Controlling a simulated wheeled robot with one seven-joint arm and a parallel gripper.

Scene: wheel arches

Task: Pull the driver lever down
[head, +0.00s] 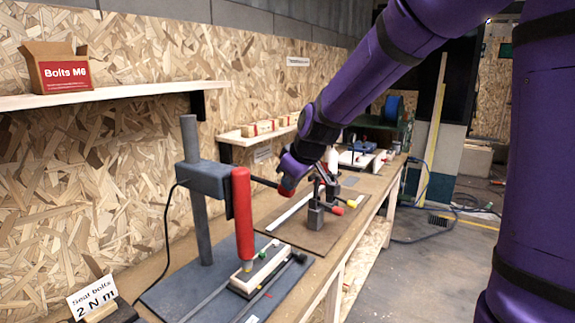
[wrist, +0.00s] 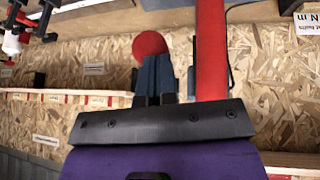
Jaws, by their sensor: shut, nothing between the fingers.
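The driver (head: 243,215) is a red upright cylinder on a grey post stand, and it also shows at the right of the wrist view (wrist: 211,50). Its lever (head: 263,181) is a dark rod reaching right from the grey head. The red ball knob (head: 286,192) at its end is partly covered by my gripper in the head view. My gripper (wrist: 154,62) is shut and empty, its fingertips right at the knob (wrist: 150,43), overlapping its edge in the wrist view. I cannot tell whether they touch it.
A wooden block fixture (head: 258,272) sits under the driver on a grey base plate. Small clamps with red and yellow tips (head: 318,215) stand behind it on the bench. A "Seat bolts 2 N m" sign (head: 92,298) is at front left.

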